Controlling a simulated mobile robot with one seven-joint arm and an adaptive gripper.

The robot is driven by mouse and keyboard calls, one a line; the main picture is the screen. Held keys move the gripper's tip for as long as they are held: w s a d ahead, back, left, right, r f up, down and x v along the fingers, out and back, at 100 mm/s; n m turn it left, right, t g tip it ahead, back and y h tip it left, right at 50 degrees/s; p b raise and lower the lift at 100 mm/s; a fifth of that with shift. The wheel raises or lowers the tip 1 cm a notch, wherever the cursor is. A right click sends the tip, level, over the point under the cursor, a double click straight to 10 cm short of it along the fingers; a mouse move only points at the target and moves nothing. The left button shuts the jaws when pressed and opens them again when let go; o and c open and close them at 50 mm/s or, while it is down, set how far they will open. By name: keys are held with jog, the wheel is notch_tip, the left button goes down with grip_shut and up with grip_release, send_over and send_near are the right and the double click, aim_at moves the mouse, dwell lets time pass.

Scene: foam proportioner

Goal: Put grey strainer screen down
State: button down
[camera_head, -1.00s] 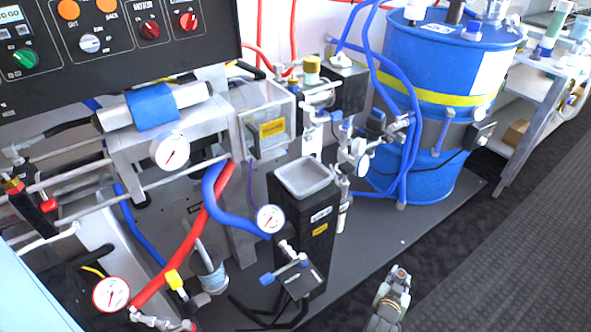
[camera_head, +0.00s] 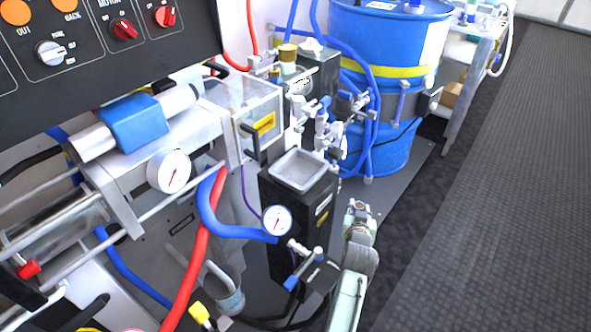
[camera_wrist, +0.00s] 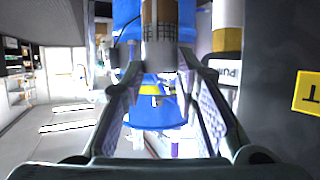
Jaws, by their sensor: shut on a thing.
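In the wrist view my gripper (camera_wrist: 158,62) has its two fingers on either side of a grey cylinder with a brownish upper part, which I take to be the grey strainer screen (camera_wrist: 158,52). It sits between the fingertips, and its upper end is cut off by the frame. In the head view my gripper (camera_head: 358,208) is at the lower middle, right of the black pedestal (camera_head: 300,225). The screen is too small to make out there. A shallow grey tray (camera_head: 303,189) sits on top of the pedestal and looks empty. My gripper is apart from the tray.
The pressure gauge (camera_head: 277,221) and blue hose (camera_head: 215,215) are left of and in front of the pedestal. A blue drum (camera_head: 392,40) stands behind. The clear box (camera_head: 245,105) and valves (camera_head: 325,130) crowd behind the tray. Open dark floor (camera_head: 480,200) lies right.

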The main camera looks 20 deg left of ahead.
notch_tip(320, 180, up, 18)
jog(key=s+a+n+y+b, duration=0.2)
jog(key=n+y, duration=0.2)
jog(key=s+a+r+n+g+y+b, duration=0.1)
jog(key=s+a+r+n+g+y, duration=0.2)
jog(key=s, duration=0.5)
jog(key=s+a+r+n+g+y+b, duration=0.1)
jog(key=s+a+r+n+g+y, duration=0.15)
jog(key=s+r, duration=0.4)
jog(key=shift+w+a+f+p, duration=0.45)
jog(key=shift+w+a+f, duration=0.7)
jog(key=shift+w, duration=0.9)
jog(key=shift+w+a+f+p, duration=0.4)
jog(key=shift+w+a+f, duration=0.3)
jog(key=shift+w+a, duration=1.1)
jog(key=shift+w+a+f+p, duration=0.45)
jog(key=shift+w+a+f, duration=0.6)
jog(key=shift+w, duration=1.2)
jog(key=shift+a, duration=0.15)
